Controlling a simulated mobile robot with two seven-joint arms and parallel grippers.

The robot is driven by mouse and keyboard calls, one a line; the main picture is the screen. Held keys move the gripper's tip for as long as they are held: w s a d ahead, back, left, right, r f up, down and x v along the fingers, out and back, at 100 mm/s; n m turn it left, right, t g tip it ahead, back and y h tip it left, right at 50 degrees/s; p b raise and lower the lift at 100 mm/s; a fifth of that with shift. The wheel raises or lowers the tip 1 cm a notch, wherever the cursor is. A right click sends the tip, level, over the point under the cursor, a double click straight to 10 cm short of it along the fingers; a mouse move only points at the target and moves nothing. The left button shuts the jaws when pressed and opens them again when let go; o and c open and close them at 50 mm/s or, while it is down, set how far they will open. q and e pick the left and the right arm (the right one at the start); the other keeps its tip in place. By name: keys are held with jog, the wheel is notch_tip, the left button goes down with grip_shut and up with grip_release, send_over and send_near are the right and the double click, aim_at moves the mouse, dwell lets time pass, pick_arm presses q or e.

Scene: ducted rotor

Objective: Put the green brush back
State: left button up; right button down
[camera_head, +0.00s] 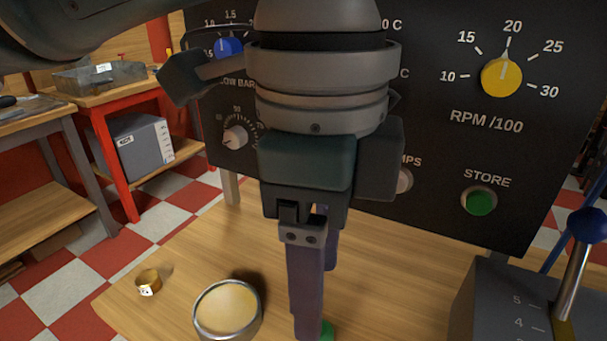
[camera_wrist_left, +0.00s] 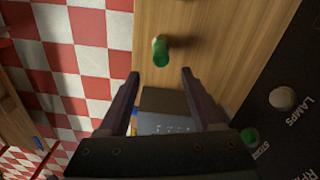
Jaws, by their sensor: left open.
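The green brush (camera_wrist_left: 162,53) stands on the wooden table in the left wrist view, just past my left fingertips and roughly midway between them. In the head view only a small green patch of it (camera_head: 328,330) shows at the bottom edge, mostly hidden behind a finger. My left gripper (camera_head: 316,300) points down over the table, open and empty; its two spread fingers show in the left wrist view (camera_wrist_left: 160,75). A round metal-rimmed container (camera_head: 228,286) stands left of the gripper; its tan inside shows no brush. My right gripper is not in view.
A dark control panel (camera_head: 440,160) with knobs and a green STORE button (camera_head: 479,201) rises behind the gripper. A grey lever box (camera_head: 505,300) stands at the right. A small brass ring (camera_head: 149,282) lies near the table's left edge.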

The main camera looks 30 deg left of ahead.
pick_arm(q)
jog(key=s+d+f+n+t+h, duration=0.2)
jog(key=s+d+f+n+h, duration=0.25)
jog(key=d, duration=0.25)
jog(key=s+a+f+n+y, duration=0.2)
jog(key=s+a+n, duration=0.1)
jog(key=a, duration=0.5)
jog(key=s+a+f+n+t+y, duration=0.1)
jog(key=s+a+f+n+y, duration=0.1)
jog(key=s+a+n, duration=0.2)
jog(key=a+n, duration=0.2)
jog(key=a, duration=0.2)
jog(key=shift+s+a+f+t, duration=0.15)
jog(key=shift+s+f+t, duration=0.1)
jog(key=shift+t, duration=0.05)
